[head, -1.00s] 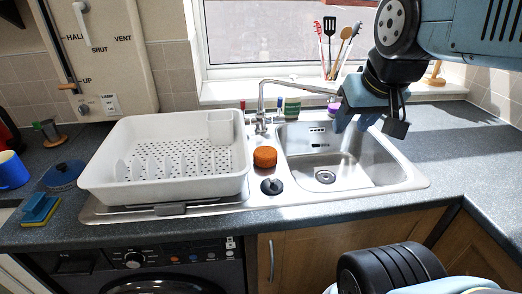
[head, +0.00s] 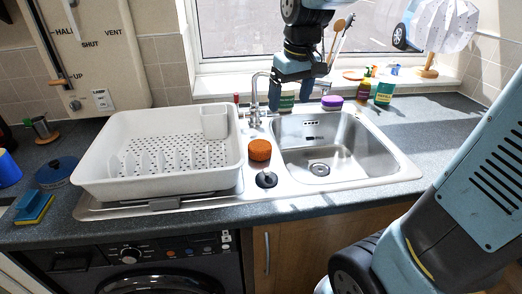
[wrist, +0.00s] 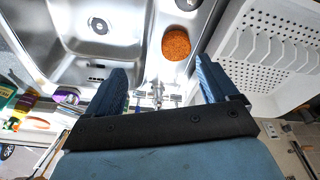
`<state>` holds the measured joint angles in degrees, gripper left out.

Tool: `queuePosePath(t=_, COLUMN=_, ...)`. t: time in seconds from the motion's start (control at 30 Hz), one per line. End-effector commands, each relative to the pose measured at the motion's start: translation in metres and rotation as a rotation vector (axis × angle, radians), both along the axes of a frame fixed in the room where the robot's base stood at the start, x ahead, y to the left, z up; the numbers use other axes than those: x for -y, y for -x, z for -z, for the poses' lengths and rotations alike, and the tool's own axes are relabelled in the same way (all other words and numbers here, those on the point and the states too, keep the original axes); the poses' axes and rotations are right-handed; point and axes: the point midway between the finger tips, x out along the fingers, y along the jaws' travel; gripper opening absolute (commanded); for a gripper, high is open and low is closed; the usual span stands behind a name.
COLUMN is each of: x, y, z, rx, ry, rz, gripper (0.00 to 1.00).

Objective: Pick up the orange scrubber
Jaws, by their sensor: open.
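The orange scrubber (head: 260,150) is a round, rough-textured piece on the strip of steel between the drying rack and the sink bowl. In the wrist view the scrubber (wrist: 177,43) lies ahead of the fingers, near the top, right of the sink bowl. My gripper (head: 294,101) is above the back of the sink, near the tap, behind and right of the scrubber in the head view. In the wrist view my gripper (wrist: 160,80) has its two blue fingers wide apart, with nothing held between them.
The white drying rack (head: 165,185) stands left of the scrubber. A black plug (head: 266,179) lies just in front of it. The tap (head: 254,100) rises behind it. The sink bowl (head: 345,150) is empty. A purple sponge (head: 332,102) and bottles (head: 384,91) stand behind the sink.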

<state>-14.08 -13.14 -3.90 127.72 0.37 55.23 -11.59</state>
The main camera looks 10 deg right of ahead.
Motion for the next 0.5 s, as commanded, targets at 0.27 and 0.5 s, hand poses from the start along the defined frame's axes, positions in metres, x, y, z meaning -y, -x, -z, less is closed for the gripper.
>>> queuePosePath(t=0.27, x=-0.040, y=-0.052, z=0.039, rx=-0.115, ry=0.046, rz=-0.142, gripper=0.87)
queuePosePath(t=0.5, x=-0.058, y=-0.072, z=0.059, rx=-0.160, ry=0.067, rz=-0.204, gripper=0.87)
